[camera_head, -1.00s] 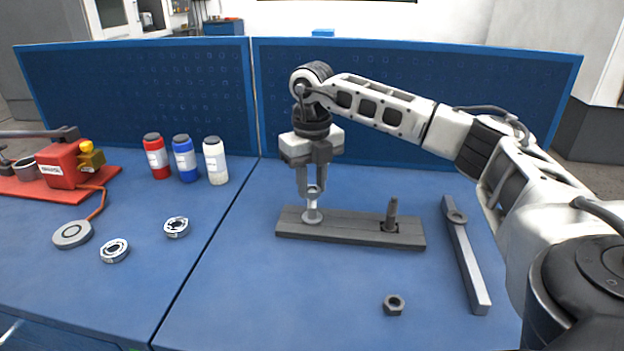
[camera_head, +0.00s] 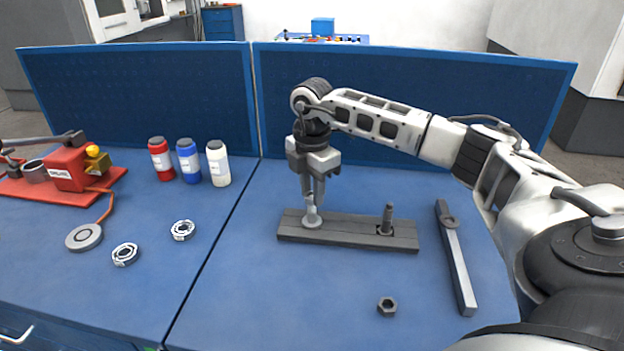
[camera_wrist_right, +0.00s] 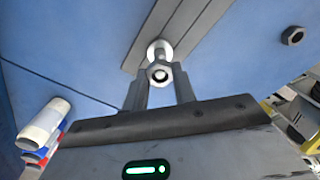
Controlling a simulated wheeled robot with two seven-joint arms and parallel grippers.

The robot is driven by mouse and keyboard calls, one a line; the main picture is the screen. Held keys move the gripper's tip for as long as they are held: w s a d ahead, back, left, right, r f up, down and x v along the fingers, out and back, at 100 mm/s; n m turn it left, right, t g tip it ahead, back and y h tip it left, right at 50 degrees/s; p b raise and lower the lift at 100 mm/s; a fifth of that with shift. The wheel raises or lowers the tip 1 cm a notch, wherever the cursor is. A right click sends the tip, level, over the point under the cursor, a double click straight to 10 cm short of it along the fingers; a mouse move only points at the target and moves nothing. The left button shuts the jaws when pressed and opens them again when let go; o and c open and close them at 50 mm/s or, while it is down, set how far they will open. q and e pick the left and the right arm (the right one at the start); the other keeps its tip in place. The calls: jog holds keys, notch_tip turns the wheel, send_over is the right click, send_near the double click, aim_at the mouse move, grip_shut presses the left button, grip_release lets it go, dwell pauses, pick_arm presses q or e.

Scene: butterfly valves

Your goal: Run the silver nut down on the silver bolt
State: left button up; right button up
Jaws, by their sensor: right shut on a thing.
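The silver bolt (camera_head: 311,214) stands upright at the left end of a dark grey bar (camera_head: 348,238), with a round flange at its foot. My right gripper (camera_head: 312,194) points down over it, shut on the silver nut. In the right wrist view the silver nut (camera_wrist_right: 159,73) sits between the fingertips, and the bolt (camera_wrist_right: 163,50) shows just past it. The bolt end seems to show in the nut's hole; how far the threads are engaged cannot be told. My left gripper is not in view.
A dark bolt (camera_head: 387,218) stands at the bar's right end. A dark nut (camera_head: 387,306) lies in front, and a wrench-like bar (camera_head: 455,255) lies to the right. Bottles (camera_head: 188,160), bearing rings (camera_head: 183,230) and a red grease pump (camera_head: 68,170) stand left. A blue panel (camera_head: 400,110) closes the back.

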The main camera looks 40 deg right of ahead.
jog(key=m, duration=0.3)
jog(key=shift+m, duration=0.3)
jog(key=m, duration=0.4)
jog(key=o, duration=0.8)
